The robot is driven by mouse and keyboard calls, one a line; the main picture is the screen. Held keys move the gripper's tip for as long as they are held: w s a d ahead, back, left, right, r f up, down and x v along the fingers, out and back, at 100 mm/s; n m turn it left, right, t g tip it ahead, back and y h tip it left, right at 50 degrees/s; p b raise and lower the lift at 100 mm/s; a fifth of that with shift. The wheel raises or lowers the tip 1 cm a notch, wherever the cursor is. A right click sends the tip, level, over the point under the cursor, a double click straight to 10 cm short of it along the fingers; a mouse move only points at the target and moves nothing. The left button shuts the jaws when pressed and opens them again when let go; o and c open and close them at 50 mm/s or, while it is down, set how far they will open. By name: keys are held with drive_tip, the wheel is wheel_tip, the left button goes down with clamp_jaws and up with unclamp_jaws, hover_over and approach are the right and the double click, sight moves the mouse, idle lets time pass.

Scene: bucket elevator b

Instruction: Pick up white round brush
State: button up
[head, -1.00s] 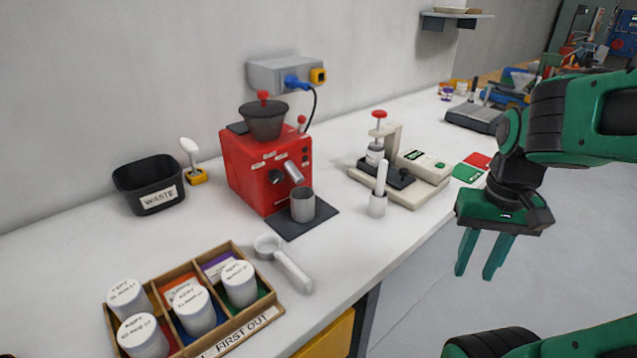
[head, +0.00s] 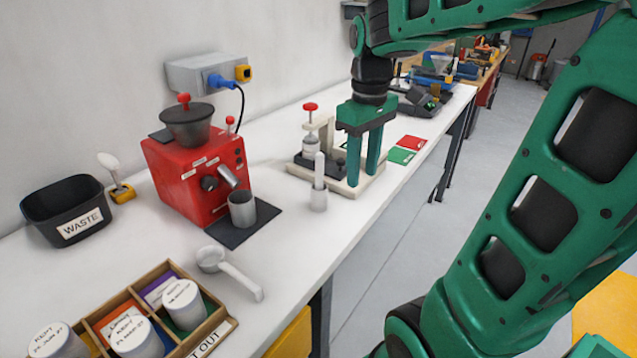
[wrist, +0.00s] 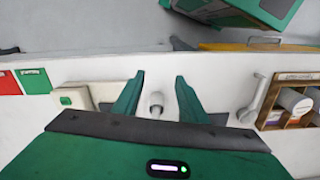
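A white upright object with a round stem and a wider round base (head: 318,186), which looks like the round brush, stands on the white counter in front of the press stand. In the wrist view its white top (wrist: 156,99) shows between my fingers, beyond the tips' gap or below it; I cannot tell the height left. My gripper (head: 358,180) is open, pointing down and empty, to the right of the brush and over the press stand in the head view; it also shows in the wrist view (wrist: 157,85). Nothing touches the brush visibly.
A press stand (head: 300,168) is just behind the brush. A red grinder (head: 190,180) with a metal cup (head: 242,209) is to the left. A white scoop (head: 235,272), a wooden box (head: 88,314) and a black waste bin (head: 62,208) stand farther left. A white-headed tool (head: 108,162) sits in a yellow holder.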

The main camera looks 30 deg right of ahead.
drive_tip(key=w+a+r+n, duration=0.1)
drive_tip(key=w+n, duration=0.1)
drive_tip(key=w, duration=0.1)
drive_tip(key=w+a+r+n, duration=0.1)
drive_tip(key=w+n, duration=0.1)
drive_tip(key=w, duration=0.2)
drive_tip(key=w+a+r+n, duration=0.1)
drive_tip(key=w+n, duration=0.1)
drive_tip(key=w, duration=0.2)
drive_tip(key=shift+w+a+r+n, duration=0.1)
drive_tip(key=shift+w+r+n, duration=0.05)
drive_tip(key=shift+r+n, duration=0.25)
drive_tip(key=shift+w+a+f+n, duration=0.1)
drive_tip(key=shift+w+a+n, duration=0.05)
drive_tip(key=shift+w+n, duration=0.2)
hover_over(319, 173)
drive_tip(key=w, duration=0.1)
drive_tip(key=f, duration=0.4)
drive_tip(key=shift+w+d+f, duration=0.2)
drive_tip(key=shift+s+d+f, duration=0.1)
drive_tip(key=shift+f, duration=1.45)
drive_tip(key=shift+s+d+f, duration=0.1)
drive_tip(key=shift+f, duration=1.4)
clamp_jaws()
